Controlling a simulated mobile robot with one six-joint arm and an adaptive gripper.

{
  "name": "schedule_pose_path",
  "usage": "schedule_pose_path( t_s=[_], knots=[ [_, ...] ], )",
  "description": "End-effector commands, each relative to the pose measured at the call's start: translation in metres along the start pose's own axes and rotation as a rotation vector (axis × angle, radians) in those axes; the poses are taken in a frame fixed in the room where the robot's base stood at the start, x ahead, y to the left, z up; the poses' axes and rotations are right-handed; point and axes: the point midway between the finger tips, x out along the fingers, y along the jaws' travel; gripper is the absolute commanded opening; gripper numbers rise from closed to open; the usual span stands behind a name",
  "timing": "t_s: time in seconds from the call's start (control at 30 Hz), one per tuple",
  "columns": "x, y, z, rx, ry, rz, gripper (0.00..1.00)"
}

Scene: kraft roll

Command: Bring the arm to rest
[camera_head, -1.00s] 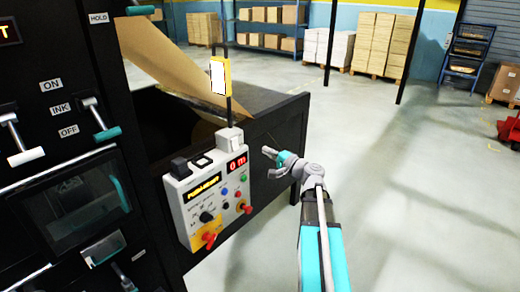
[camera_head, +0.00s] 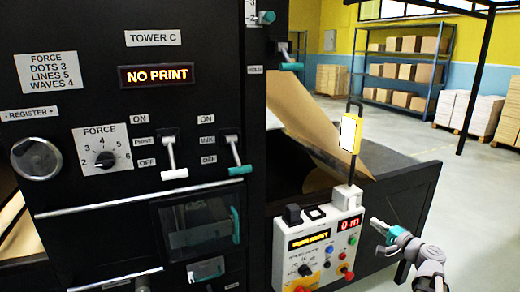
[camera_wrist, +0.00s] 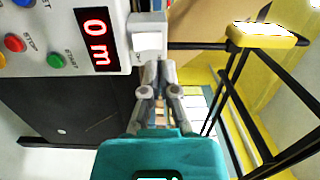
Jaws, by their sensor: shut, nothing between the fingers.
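My gripper (camera_head: 377,222) is at the lower right of the head view, just right of the control box (camera_head: 318,248), and it looks apart from it. In the wrist view my gripper (camera_wrist: 159,68) has its two fingers together with nothing between them. Beyond the fingertips are the white switch block (camera_wrist: 149,36) and the red "0 m" display (camera_wrist: 96,38) of the box. My arm (camera_head: 430,268) comes in from the lower right edge and is bent at the wrist.
The black press (camera_head: 195,105) fills the left, with its "NO PRINT" display (camera_head: 155,76), levers and FORCE knob (camera_head: 103,158). A yellow tag (camera_head: 351,132) stands on a rod above the control box. Shelves (camera_head: 405,70) and pallets stand far back. Open floor (camera_head: 475,190) lies at right.

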Motion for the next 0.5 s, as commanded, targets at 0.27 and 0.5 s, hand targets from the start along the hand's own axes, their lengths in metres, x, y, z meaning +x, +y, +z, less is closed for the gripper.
schedule_pose_path(
  t_s=[0.27,0.5],
  knots=[
    [0.033,0.031,0.089,-0.144,-0.233,0.248,0.00],
    [0.040,0.065,0.164,-0.295,-0.453,0.502,0.00]
  ],
)
